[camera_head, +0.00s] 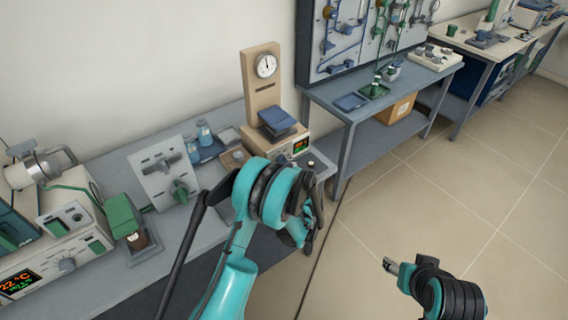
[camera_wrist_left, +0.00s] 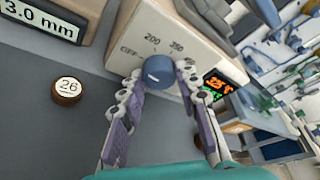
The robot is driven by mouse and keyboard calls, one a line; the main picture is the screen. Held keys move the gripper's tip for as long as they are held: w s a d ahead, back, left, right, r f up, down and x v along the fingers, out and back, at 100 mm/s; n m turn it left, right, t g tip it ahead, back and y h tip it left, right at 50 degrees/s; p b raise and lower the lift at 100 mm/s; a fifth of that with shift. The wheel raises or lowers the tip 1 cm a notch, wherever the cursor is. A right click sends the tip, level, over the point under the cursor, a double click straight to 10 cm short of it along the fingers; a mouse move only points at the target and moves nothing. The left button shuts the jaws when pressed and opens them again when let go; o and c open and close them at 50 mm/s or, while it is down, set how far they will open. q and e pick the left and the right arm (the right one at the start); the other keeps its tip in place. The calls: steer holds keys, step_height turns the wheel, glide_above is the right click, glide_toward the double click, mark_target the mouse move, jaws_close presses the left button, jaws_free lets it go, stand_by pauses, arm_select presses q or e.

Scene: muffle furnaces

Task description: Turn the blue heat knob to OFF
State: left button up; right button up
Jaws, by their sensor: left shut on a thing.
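The blue heat knob (camera_wrist_left: 158,71) is on the front of a beige unit (camera_wrist_left: 190,25) in the left wrist view. OFF, 200 and 350 are printed around it, with OFF at its left. My left gripper (camera_wrist_left: 160,76) is shut on the knob, one finger on each side.
A round brown piece marked 26 (camera_wrist_left: 67,88) lies on the grey bench left of the knob. A 3.0 mm sign (camera_wrist_left: 42,20) stands beyond it. In the head view, other instruments (camera_head: 165,170) crowd the bench at left. Tiled floor (camera_head: 440,205) is open at right.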

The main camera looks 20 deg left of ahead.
arm_select(q)
steer(key=shift+f+n+t, duration=0.1)
steer(key=shift+n+t, duration=0.3)
steer(key=shift+n, duration=0.1)
stand_by(0.3)
steer(key=o, duration=0.9)
steer(key=shift+s, duration=0.15)
steer(key=v, duration=0.7)
steer(key=shift+s+d, duration=0.1)
steer(key=shift+s, duration=0.05)
